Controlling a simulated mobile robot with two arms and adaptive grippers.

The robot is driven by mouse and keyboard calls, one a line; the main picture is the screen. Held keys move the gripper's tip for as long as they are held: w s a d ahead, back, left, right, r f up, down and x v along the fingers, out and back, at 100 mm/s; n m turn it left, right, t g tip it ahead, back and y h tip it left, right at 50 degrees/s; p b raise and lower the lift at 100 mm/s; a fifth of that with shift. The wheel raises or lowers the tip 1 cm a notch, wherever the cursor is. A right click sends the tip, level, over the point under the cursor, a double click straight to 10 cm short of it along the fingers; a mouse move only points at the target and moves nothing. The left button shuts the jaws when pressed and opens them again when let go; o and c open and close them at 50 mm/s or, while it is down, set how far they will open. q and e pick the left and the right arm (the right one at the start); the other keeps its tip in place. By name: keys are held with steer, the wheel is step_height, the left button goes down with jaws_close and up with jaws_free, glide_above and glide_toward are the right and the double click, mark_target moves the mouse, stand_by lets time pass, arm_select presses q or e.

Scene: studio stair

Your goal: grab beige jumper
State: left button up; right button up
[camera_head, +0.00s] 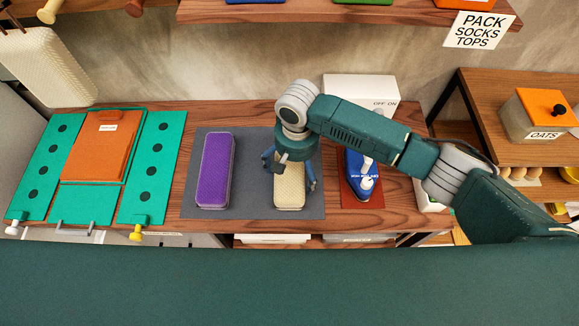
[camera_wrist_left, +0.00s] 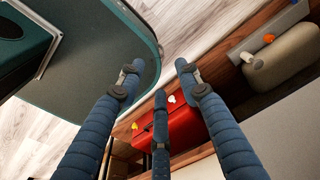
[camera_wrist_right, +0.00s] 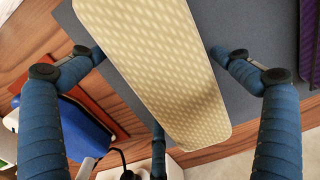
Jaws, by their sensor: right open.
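The beige jumper (camera_head: 289,192) lies as a long folded, knitted block on a grey mat (camera_head: 255,197) on the wooden table. My right gripper (camera_head: 288,175) is above it with its fingers spread to either side. In the right wrist view the jumper (camera_wrist_right: 160,65) runs between the open blue fingers (camera_wrist_right: 160,70), with no clear grip on it. My arm hides the jumper's far end in the head view. My left gripper (camera_wrist_left: 160,85) shows only in its wrist view, with fingers apart and nothing between them, away from the jumper.
A purple folded block (camera_head: 214,170) lies on the same mat to the left. A blue iron (camera_head: 362,172) stands on a red-brown pad to the right. A green folding board (camera_head: 150,170) with an orange garment (camera_head: 98,150) lies at the left. A shelf (camera_head: 350,12) overhangs the back.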

steer(key=c, duration=1.3)
arm_select(q)
steer(key=shift+s+a+f, duration=0.1)
steer(key=shift+s, duration=0.85)
arm_select(e)
steer(key=shift+r, duration=0.1)
